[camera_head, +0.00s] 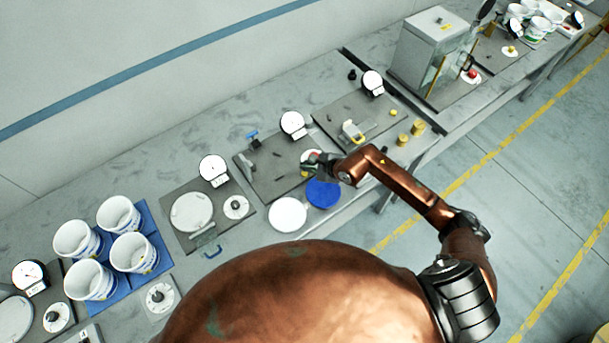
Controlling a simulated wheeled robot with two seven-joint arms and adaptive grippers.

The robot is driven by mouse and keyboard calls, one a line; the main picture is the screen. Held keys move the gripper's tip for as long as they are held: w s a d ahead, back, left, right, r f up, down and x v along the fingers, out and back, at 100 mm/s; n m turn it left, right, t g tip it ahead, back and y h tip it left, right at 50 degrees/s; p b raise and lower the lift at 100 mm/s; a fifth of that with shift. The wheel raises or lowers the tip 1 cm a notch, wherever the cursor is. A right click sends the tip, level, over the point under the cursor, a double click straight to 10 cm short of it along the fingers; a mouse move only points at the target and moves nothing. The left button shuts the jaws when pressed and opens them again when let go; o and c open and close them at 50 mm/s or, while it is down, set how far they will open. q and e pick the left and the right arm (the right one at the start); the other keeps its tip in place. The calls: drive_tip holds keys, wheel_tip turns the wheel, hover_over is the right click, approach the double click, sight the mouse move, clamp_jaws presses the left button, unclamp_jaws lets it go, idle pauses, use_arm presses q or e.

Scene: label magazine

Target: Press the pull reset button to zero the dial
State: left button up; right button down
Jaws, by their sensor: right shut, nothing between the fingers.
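My right arm reaches in from the right, and its shut, empty gripper (314,163) is low over the right edge of the middle grey plate (274,186). A round white piece with a reddish part (309,155) shows at the fingertips; it is mostly covered by them, and I cannot tell whether they touch it. A white dial (292,123) stands upright at the back of this plate. Its needle and any lettering are too small to read. My left gripper is not in view.
A blue disc (323,193) and a white disc (288,214) lie in front of the plate. Similar stations with dials (213,169) (372,83) stand on both sides. White buckets (134,252) stand on a blue mat at left. A grey cabinet (427,48) stands at the back right.

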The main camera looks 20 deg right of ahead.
sight(306, 174)
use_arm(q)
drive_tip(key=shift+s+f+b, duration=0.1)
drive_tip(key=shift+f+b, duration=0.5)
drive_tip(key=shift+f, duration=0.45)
use_arm(e)
drive_tip(key=shift+f, duration=1.15)
use_arm(q)
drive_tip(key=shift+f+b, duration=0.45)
drive_tip(key=shift+b, duration=0.05)
use_arm(e)
drive_tip(key=shift+f, duration=0.4)
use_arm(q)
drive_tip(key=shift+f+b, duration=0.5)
use_arm(e)
drive_tip(key=shift+f, duration=0.55)
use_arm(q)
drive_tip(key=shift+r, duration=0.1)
use_arm(e)
drive_tip(key=shift+r, duration=0.2)
use_arm(q)
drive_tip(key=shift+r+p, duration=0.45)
drive_tip(key=shift+p, duration=0.1)
use_arm(e)
drive_tip(key=shift+r, duration=0.8)
drive_tip(key=shift+r+p, duration=1.45)
drive_tip(key=shift+r, duration=1.1)
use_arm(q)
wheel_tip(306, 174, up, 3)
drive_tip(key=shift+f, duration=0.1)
